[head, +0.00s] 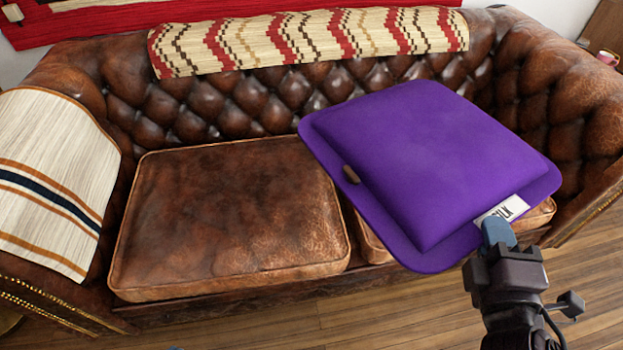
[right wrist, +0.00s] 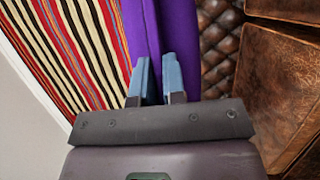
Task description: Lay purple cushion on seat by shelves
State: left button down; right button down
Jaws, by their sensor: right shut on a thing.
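A purple cushion (head: 420,160) with a white label is held in the air in front of the brown leather sofa. My right gripper (head: 498,235) is shut on its near right edge, by the label. In the right wrist view the blue fingers (right wrist: 153,80) close on the purple cushion (right wrist: 160,28). The sofa's left seat (head: 230,220) is bare. Its right seat (head: 372,240) is mostly hidden behind the purple cushion. No shelves can be made out clearly. A tiny blue bit at the bottom edge may be my left gripper (head: 175,348); its fingers cannot be judged.
A zigzag-patterned throw (head: 310,40) lies over the sofa back. A cream striped throw (head: 50,180) covers the left arm. The tufted right arm (head: 570,105) rises beside the right seat. A pink mug (head: 607,57) stands beyond it. Wooden floor (head: 400,310) lies in front.

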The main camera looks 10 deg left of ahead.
aim_at(228, 200)
jog(key=j, duration=0.85)
jog(key=k+j, duration=0.15)
jog(key=j, duration=1.5)
